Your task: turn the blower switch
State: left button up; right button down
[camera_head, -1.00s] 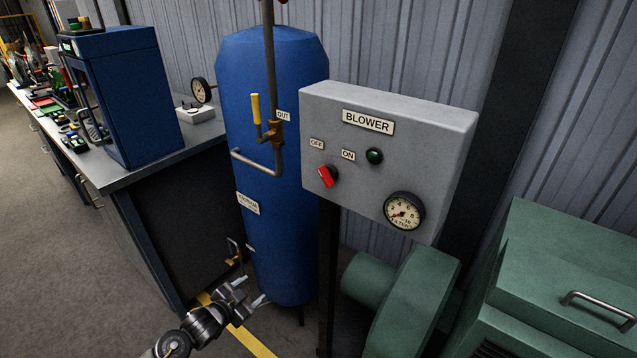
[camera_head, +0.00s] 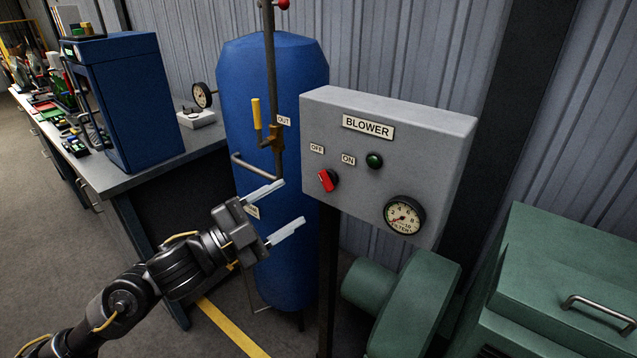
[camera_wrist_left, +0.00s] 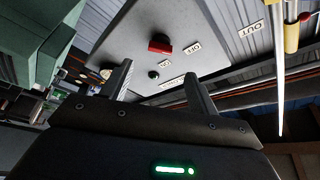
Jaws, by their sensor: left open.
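The blower switch (camera_head: 327,181) is a red knob on the front of the grey BLOWER box (camera_head: 430,120), below the OFF and ON labels. Its red handle is tilted, its top toward the OFF side. My left gripper (camera_head: 294,203) is open and empty, left of and a little below the switch, apart from it. In the left wrist view the red switch (camera_wrist_left: 159,46) shows beyond the two fingers (camera_wrist_left: 160,88), on the grey panel. My right gripper is not in view.
A dark green lamp (camera_head: 374,160) and a filter gauge (camera_head: 404,214) are on the box. A blue tank (camera_head: 270,75) with a pipe and yellow-handled valve (camera_head: 256,113) stands left of it. Green machinery (camera_head: 560,270) is at lower right. A workbench (camera_head: 150,175) is at left.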

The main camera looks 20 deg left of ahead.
aim_at(323, 183)
pick_arm(q)
jog(key=p+x, duration=0.1)
jog(key=x, duration=0.6)
jog(key=shift+w+d+r+p, duration=0.1)
jog(key=shift+w+d+p, duration=0.2)
jog(key=shift+w+d, duration=0.15)
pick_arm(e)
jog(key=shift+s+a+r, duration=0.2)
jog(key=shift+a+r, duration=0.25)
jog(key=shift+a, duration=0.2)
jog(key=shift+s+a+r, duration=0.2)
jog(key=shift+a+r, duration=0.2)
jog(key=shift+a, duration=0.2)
pick_arm(q)
jog(key=c, duration=1)
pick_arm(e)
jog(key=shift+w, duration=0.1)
